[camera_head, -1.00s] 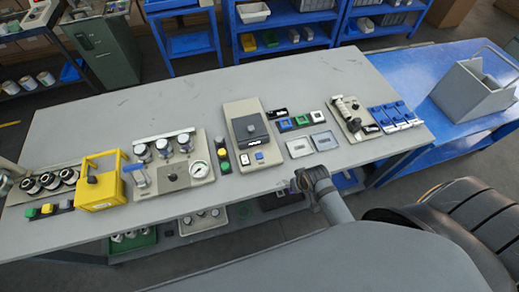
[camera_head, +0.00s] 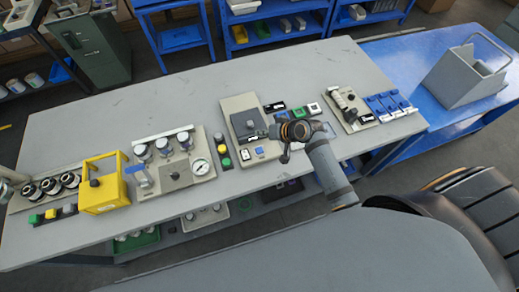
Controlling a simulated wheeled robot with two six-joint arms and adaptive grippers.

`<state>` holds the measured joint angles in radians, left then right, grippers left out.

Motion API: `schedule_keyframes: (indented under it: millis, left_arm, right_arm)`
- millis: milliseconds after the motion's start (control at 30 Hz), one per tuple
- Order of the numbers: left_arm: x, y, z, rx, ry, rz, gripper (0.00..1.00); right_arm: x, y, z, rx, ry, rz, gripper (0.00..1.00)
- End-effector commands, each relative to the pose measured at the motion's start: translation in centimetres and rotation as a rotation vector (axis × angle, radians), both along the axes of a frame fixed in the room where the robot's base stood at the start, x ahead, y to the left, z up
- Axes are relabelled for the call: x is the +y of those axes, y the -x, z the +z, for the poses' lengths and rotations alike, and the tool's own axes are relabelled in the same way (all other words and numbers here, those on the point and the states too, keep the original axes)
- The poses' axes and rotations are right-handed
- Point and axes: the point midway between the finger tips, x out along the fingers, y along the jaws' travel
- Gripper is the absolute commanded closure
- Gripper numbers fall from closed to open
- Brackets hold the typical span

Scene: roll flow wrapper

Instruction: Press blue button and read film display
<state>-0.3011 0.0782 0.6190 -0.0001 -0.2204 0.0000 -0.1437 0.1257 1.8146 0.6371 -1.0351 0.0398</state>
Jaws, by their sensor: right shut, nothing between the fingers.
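My right gripper (camera_head: 261,134) reaches in from the right over the beige tabletop unit (camera_head: 238,104), shut and empty. Its fingers point left, over the lower part of the unit, and I cannot tell whether they touch it. A small blue button (camera_head: 260,150) shows on the unit's front, just below the fingers, beside a white button (camera_head: 273,147). Another blue square button (camera_head: 283,117) sits to the right, partly behind my wrist, next to a green one (camera_head: 298,113) and a white one (camera_head: 314,108). A small black display (camera_head: 275,106) lies above these; its reading is too small to make out. My left gripper is not in view.
The grey table (camera_head: 190,100) also holds a gauge panel (camera_head: 172,172), a yellow frame (camera_head: 104,190), and a signal strip (camera_head: 222,152). Blue clips (camera_head: 389,106) lie at the right. A grey bin (camera_head: 468,80) stands on the blue bench. The table's back is clear.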

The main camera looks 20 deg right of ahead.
Motion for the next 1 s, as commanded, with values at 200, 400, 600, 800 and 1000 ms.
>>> schedule_keyframes:
  millis: [200,400,600,800,1000]
  left_arm:
    - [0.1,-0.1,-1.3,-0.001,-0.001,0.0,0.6]
    - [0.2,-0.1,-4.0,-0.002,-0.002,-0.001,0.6]
    - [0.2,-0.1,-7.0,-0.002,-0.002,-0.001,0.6]
    - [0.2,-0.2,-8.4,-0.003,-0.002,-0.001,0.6]
    - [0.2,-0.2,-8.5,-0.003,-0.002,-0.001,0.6]
  right_arm:
    - [0.0,0.0,-1.3,0.001,0.001,0.0,1.0]
    - [0.0,0.1,-3.7,0.001,0.002,0.0,1.0]
    - [0.0,0.0,-6.4,0.0,0.002,0.0,1.0]
    - [0.0,0.0,-8.4,0.001,0.001,0.0,1.0]
    - [0.0,0.0,-8.8,0.0,0.001,-0.001,1.0]
